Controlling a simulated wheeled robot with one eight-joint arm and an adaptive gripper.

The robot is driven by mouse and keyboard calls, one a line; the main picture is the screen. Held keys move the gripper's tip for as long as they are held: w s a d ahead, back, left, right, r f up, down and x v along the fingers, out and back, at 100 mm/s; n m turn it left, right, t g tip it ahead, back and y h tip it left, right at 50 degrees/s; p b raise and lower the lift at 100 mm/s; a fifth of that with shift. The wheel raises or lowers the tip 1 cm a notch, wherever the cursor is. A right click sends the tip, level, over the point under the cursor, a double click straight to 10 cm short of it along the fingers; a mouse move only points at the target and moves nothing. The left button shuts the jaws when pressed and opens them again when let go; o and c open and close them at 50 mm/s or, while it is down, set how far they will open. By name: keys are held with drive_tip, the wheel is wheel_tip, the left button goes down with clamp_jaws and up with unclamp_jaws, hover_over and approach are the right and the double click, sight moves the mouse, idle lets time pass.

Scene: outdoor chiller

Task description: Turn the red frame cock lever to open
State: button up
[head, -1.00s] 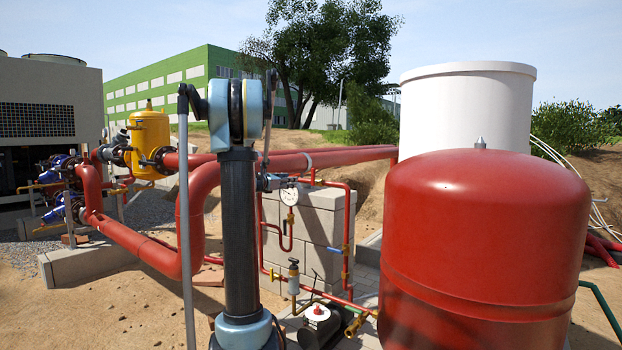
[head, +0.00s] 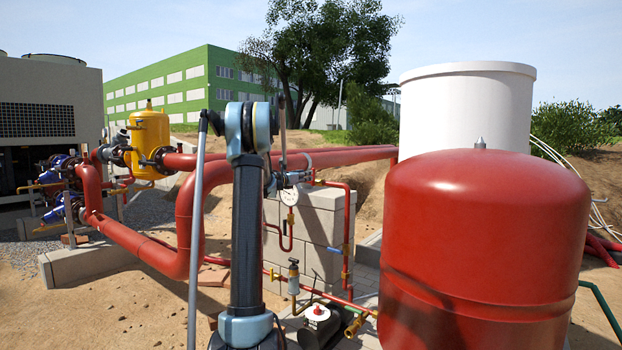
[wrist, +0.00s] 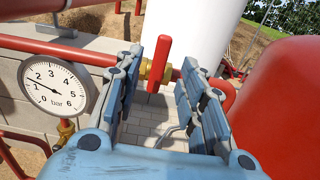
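The red lever (wrist: 160,62) shows in the wrist view, upright on a brass valve (wrist: 145,70) fitted to a red pipe. My gripper (wrist: 163,72) is open, with its blue-grey fingers spread to the left and right. The lever appears in the gap between the fingertips; I see no clear contact. In the head view my gripper (head: 288,179) is small, beside the gauge (head: 289,196) and partly behind my arm.
A large red tank (head: 485,250) stands at right, with a white tank (head: 466,105) behind it. A grey block wall (head: 318,235) backs the thin red pipes.

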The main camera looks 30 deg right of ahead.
drive_tip(key=x, duration=0.7)
clamp_jaws()
